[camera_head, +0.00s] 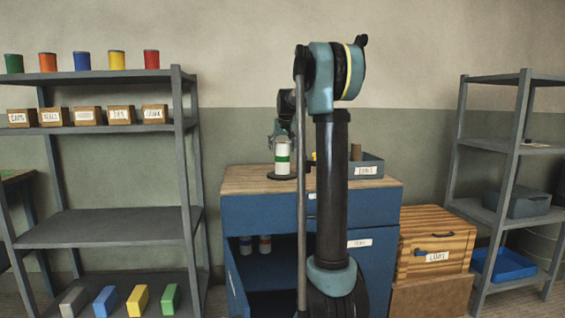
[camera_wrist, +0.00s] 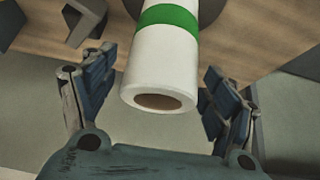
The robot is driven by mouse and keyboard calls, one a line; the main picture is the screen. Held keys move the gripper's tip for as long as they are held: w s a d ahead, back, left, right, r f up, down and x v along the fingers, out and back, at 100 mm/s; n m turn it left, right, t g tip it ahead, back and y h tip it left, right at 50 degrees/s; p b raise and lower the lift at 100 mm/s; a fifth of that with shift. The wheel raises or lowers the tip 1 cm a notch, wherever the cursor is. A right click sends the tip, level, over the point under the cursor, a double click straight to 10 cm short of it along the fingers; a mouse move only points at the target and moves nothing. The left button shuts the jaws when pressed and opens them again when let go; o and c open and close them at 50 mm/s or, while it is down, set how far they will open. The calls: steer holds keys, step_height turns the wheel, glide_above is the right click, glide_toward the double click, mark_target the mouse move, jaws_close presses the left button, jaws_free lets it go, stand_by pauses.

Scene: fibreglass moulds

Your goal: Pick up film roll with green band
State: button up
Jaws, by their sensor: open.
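The film roll with the green band (camera_head: 283,156) is white and stands upright on a dark round base on top of the blue cabinet (camera_head: 238,180). In the wrist view the roll (camera_wrist: 160,75) shows its open hollow end, with the green band farther along it. My gripper (camera_wrist: 160,95) is open, with one finger on each side of the roll's near end and visible gaps between. In the head view my gripper (camera_head: 282,132) is at the top of the roll. My arm hides part of the cabinet top.
A grey labelled bin (camera_head: 367,168) stands on the cabinet top to the right. A dark angular object (camera_wrist: 85,22) lies near the roll. The left shelf (camera_head: 100,224) holds cans, boxes and coloured blocks. A wooden crate (camera_head: 434,238) stands right of the cabinet.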

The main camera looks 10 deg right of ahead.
steer(key=shift+c, duration=0.6)
jaws_close()
